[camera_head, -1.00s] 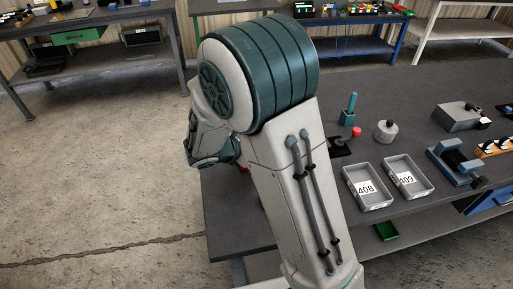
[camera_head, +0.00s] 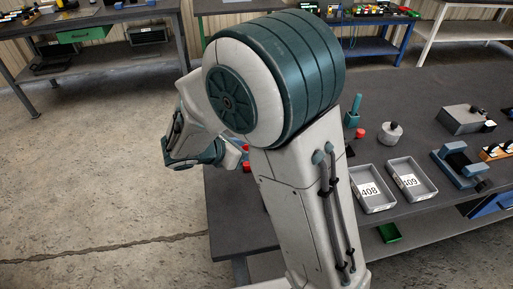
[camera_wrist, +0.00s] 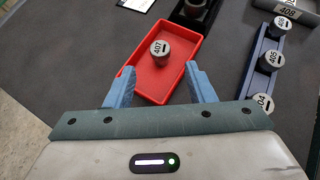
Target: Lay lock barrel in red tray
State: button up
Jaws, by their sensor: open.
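The red tray (camera_wrist: 183,88) lies on the dark table in the wrist view. A grey lock barrel marked 407 (camera_wrist: 160,50) is inside it, toward its far half, with its slotted face toward the camera. My gripper (camera_wrist: 160,72) is open, with its two blue fingers apart over the near part of the tray. The barrel is beyond the fingertips and not between them. In the head view my arm hides most of this area, and the tray is not clearly seen there.
A blue rack (camera_wrist: 256,84) with several numbered barrels stands right of the red tray. Grey trays 408 (camera_head: 377,203) and 409 (camera_head: 424,192) lie right of my arm.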

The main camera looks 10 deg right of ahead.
jog(key=v, duration=0.5)
jog(key=s+d+r+m+g+y, duration=0.1)
jog(key=s+d+r+m+y, duration=0.1)
jog(key=s+d+m+y, duration=0.2)
jog(key=s+d+r+m+g+y, duration=0.1)
jog(key=s+d+m+y, duration=0.4)
jog(key=s+m, duration=0.6)
jog(key=d+r+m, duration=0.1)
jog(key=m, duration=0.8)
jog(key=shift+g+y, duration=0.3)
jog(key=shift+g, duration=0.1)
jog(key=shift+s+d, duration=0.1)
jog(key=shift+d, duration=0.05)
jog(key=shift+c, duration=1.2)
jog(key=shift+s+f, duration=0.1)
jog(key=shift+c, duration=0.2)
